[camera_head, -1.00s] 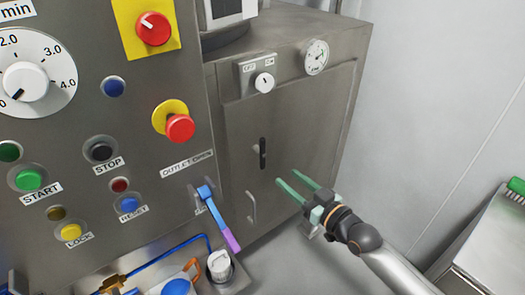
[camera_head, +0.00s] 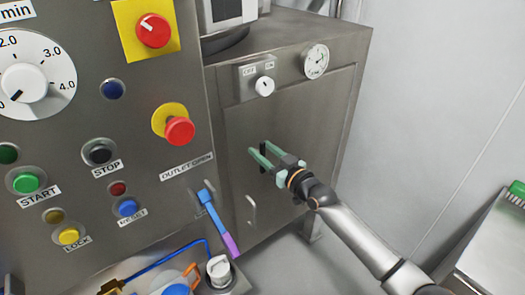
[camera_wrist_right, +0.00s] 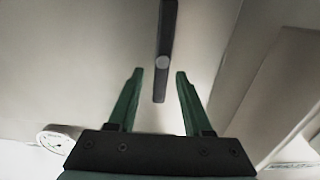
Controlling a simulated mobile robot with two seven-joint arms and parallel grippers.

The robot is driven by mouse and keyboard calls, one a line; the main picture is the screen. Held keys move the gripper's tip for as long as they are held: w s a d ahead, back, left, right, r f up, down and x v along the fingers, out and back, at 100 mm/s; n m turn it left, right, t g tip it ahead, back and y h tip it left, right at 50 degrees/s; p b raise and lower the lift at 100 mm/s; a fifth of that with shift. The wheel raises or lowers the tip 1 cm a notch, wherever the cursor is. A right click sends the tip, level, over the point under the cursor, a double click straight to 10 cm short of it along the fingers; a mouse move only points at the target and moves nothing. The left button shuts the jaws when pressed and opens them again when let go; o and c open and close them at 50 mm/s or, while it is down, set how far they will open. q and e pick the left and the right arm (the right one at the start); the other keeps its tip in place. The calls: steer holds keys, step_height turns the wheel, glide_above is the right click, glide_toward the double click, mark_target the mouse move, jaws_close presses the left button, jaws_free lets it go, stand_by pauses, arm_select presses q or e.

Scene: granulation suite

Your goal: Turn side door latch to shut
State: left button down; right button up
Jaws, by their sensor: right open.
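The side door latch, a dark bar with a round pivot (camera_wrist_right: 164,28), shows in the right wrist view. Its lower end lies between my right gripper's fingertips in the picture; I cannot tell whether they reach around it or stop short. The latch is hidden behind my right gripper (camera_head: 258,149) in the head view. That gripper has green fingers, is open and points at the side door (camera_head: 300,130), a grey metal panel. My left gripper is not in view.
A silver pull handle (camera_head: 252,209) is on the door below the gripper. A white knob (camera_head: 265,86) and a gauge (camera_head: 316,61) sit above. A blue and purple lever (camera_head: 217,220) and the control panel stand left. The floor to the right is partly free.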

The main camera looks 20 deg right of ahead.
steer(key=shift+w+a, duration=0.15)
steer(key=shift+w, duration=0.15)
steer(key=shift+c, duration=0.2)
jaws_close()
